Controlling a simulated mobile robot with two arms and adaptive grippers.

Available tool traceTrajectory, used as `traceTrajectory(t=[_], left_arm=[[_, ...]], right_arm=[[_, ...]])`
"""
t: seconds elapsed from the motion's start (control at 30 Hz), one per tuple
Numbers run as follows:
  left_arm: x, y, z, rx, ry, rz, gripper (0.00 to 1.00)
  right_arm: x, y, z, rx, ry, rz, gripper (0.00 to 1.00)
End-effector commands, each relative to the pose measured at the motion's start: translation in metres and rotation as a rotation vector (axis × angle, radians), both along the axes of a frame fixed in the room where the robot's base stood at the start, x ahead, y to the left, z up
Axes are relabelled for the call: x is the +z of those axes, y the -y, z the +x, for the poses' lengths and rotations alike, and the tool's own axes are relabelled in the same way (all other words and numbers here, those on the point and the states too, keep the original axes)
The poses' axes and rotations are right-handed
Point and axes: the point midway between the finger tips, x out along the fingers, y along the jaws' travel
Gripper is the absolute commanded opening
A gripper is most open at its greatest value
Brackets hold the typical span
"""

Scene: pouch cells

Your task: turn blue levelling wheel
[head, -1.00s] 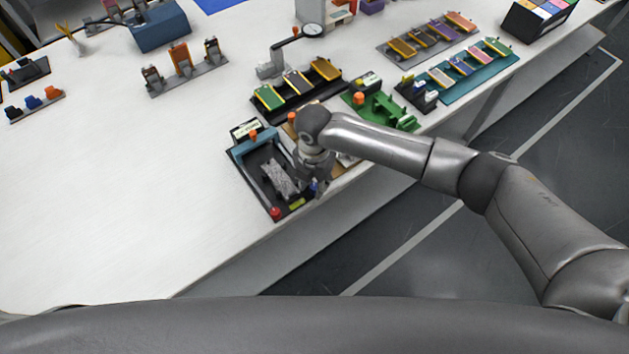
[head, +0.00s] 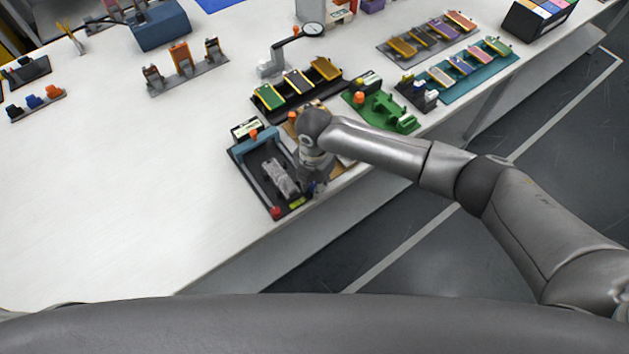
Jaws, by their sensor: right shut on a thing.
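A black device with a blue bridge frame (head: 241,153) stands near the table's front edge. It has a grey block (head: 281,181) inside, an orange knob at the top, and a red knob (head: 276,212) at its front left corner. My right gripper (head: 313,187) points down at the device's front right side. A small bit of blue, likely the levelling wheel, shows at its fingertips, and the gripper is shut on it. The wheel is mostly hidden by my gripper and wrist. My left gripper is not in view.
A green fixture (head: 384,112) and a black rack of colored cells (head: 297,92) stand just behind my right arm. A teal tray (head: 474,77) lies farther right.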

Motion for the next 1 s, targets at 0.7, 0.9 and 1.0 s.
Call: traceTrajectory(t=[0.7,0.9,1.0], left_arm=[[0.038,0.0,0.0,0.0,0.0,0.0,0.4],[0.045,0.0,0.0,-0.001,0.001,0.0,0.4],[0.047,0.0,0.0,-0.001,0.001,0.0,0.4]], right_arm=[[0.002,-0.001,-0.001,-0.548,-0.003,0.0,0.0],[0.002,0.0,0.0,-0.668,-0.002,-0.001,0.0],[0.002,0.0,0.0,-0.71,-0.001,0.0,0.0]])
